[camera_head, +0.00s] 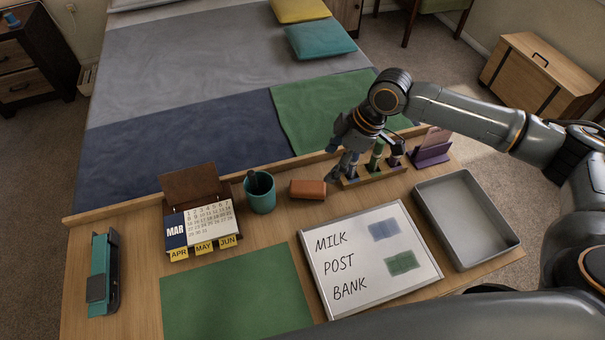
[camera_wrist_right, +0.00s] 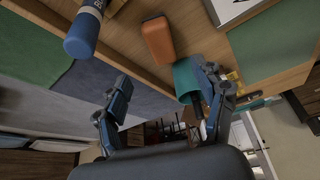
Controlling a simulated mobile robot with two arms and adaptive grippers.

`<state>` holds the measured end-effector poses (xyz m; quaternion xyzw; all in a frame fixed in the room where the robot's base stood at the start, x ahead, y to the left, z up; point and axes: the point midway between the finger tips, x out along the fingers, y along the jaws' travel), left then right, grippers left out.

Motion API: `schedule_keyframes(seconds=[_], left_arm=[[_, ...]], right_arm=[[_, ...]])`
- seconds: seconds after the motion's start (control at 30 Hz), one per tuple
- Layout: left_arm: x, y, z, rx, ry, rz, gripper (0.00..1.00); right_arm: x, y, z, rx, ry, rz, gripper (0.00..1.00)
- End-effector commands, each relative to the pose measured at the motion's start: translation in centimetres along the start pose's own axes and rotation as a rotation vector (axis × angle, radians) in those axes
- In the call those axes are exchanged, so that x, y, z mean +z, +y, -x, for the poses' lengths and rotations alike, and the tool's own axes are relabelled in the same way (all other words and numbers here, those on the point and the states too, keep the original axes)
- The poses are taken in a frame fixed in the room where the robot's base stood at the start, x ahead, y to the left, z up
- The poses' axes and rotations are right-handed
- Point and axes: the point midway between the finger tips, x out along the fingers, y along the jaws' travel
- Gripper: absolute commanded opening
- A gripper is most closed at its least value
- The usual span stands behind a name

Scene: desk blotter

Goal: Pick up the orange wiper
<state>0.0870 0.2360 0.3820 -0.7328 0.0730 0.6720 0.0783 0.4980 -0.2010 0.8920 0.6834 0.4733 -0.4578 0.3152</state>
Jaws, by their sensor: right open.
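The orange wiper (camera_head: 308,189) is a small rounded block lying on the desk near its back edge, right of the teal cup. It also shows in the right wrist view (camera_wrist_right: 158,40), ahead of my fingers and apart from them. My right gripper (camera_head: 340,172) is open and empty, just right of and behind the wiper, beside the marker stand. In the right wrist view its two fingers (camera_wrist_right: 163,82) are spread wide. My left gripper is not in view.
The marker stand (camera_head: 376,178) and teal cup (camera_head: 260,196) flank the wiper. A whiteboard (camera_head: 335,281) with writing and blue and green patches lies in front. A grey tray (camera_head: 450,247), calendar (camera_head: 204,225), stapler (camera_head: 100,275) and green blotter (camera_head: 236,295) are also on the desk.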

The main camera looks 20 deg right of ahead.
Motion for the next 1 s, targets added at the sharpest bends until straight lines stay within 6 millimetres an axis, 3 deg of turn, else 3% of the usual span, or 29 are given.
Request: schedule_keyframes(seconds=[0.33,1.0], left_arm=[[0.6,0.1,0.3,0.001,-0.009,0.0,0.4],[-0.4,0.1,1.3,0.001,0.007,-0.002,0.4]], right_arm=[[-0.1,-0.1,-6.5,-0.004,-0.001,-0.001,0.7],[-0.7,0.2,-13.1,-0.001,-0.001,0.0,0.7]])
